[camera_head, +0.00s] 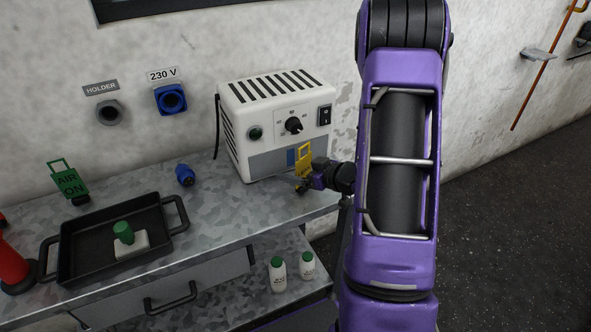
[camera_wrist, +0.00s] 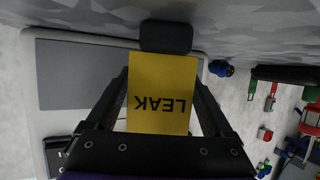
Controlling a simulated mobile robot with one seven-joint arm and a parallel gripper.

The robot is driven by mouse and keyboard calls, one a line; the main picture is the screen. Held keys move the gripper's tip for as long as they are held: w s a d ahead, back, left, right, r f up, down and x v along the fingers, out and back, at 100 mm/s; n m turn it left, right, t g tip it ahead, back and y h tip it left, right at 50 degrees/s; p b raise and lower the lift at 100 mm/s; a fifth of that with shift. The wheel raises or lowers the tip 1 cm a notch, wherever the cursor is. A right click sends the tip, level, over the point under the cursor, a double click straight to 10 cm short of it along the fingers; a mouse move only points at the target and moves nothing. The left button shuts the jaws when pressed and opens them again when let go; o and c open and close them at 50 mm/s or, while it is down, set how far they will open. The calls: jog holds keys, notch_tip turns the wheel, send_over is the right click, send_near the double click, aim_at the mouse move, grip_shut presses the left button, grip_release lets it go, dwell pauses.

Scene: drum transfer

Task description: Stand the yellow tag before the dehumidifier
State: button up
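The yellow tag (camera_head: 304,163) is in front of the white dehumidifier (camera_head: 279,116), near its lower right front, in the head view. In the wrist view the tag (camera_wrist: 161,92) reads LEAK upside down, with a dark base (camera_wrist: 166,37) at its upper end in the picture. My gripper (camera_wrist: 161,82) has one finger along each side of the tag; the tips appear to press its edges. Whether the base touches the bench cannot be told.
On the bench (camera_head: 225,206) stand a green AIR ON tag (camera_head: 68,183), a blue plug (camera_head: 185,175) and a black tray (camera_head: 78,257) holding a green-capped item (camera_head: 124,235). White bottles (camera_head: 278,273) stand on a lower shelf. The bench between plug and dehumidifier is clear.

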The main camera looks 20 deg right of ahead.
jog(key=shift+o, duration=0.6)
jog(key=shift+r, duration=0.15)
jog(key=shift+s+d+r, duration=0.1)
jog(key=shift+s+r, duration=0.05)
jog(key=shift+s, duration=0.05)
jog(key=p+v, duration=0.1)
jog(key=v, duration=1)
jog(key=shift+s+p, duration=0.2)
jog(key=shift+p, duration=0.2)
jog(key=shift+d+r, duration=0.1)
